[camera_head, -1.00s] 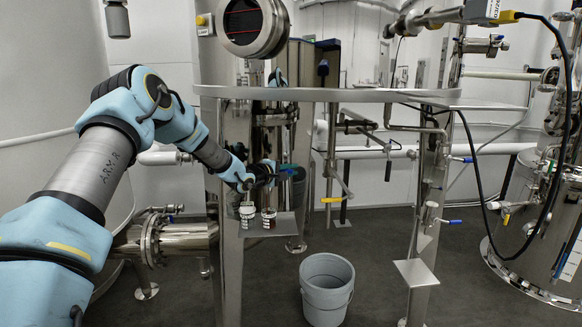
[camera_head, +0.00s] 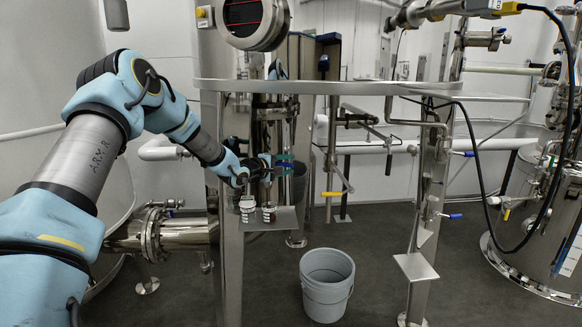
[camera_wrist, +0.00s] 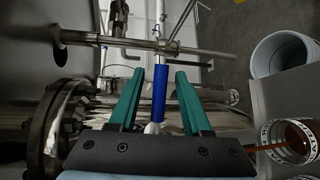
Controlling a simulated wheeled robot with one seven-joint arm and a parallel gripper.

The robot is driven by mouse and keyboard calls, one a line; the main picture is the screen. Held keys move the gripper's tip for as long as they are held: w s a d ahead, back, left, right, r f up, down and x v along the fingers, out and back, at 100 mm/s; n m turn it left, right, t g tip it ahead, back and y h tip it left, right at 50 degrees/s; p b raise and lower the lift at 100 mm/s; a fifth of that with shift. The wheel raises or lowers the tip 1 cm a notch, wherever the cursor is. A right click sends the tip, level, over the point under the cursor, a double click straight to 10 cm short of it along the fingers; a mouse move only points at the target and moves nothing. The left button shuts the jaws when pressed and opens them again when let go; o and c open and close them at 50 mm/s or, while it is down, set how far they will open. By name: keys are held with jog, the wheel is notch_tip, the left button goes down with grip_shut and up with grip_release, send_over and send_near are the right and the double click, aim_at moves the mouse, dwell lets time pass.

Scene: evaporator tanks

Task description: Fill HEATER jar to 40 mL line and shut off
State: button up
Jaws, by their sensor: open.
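My gripper (camera_head: 273,166) is open at the piping above a small shelf in the head view. In the wrist view its teal fingers (camera_wrist: 160,95) stand apart, with a blue valve handle (camera_wrist: 159,92) showing between them and no visible contact. Two small jars with printed markings, a left jar (camera_head: 247,211) and a right jar (camera_head: 268,213), stand side by side on the shelf below the gripper. In the wrist view one jar (camera_wrist: 298,139) at lower right shows brownish contents. The HEATER label and the fill level cannot be read.
A grey bucket (camera_head: 327,285) stands on the floor right of the shelf (camera_head: 284,218). A steel ring (camera_head: 340,87) and frame legs surround the piping. A yellow-handled valve (camera_head: 331,194) hangs to the right. Floor around the bucket is clear.

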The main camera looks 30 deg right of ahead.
jog(key=b+v, duration=0.1)
jog(key=v, duration=0.7)
jog(key=shift+s+a+b, duration=0.15)
jog(key=shift+a+b, duration=0.15)
jog(key=shift+a, duration=0.05)
jog(key=s+a+f+m+y, duration=0.2)
jog(key=a+y, duration=0.4)
jog(key=a, duration=0.9)
jog(key=s+a+f+m+y, duration=0.25)
jog(key=a+y, duration=0.35)
jog(key=a, duration=0.9)
jog(key=s+a+m+g+y, duration=0.1)
jog(key=s+a+g+y, duration=0.1)
jog(key=s+a, duration=1.2)
jog(key=s+g, duration=0.1)
jog(key=s, duration=0.3)
jog(key=shift+s+a+f+g+y, duration=0.2)
jog(key=shift+s+f+g+y, duration=0.05)
jog(key=shift+g+y, duration=0.15)
jog(key=shift+m, duration=0.25)
dwell(1.4)
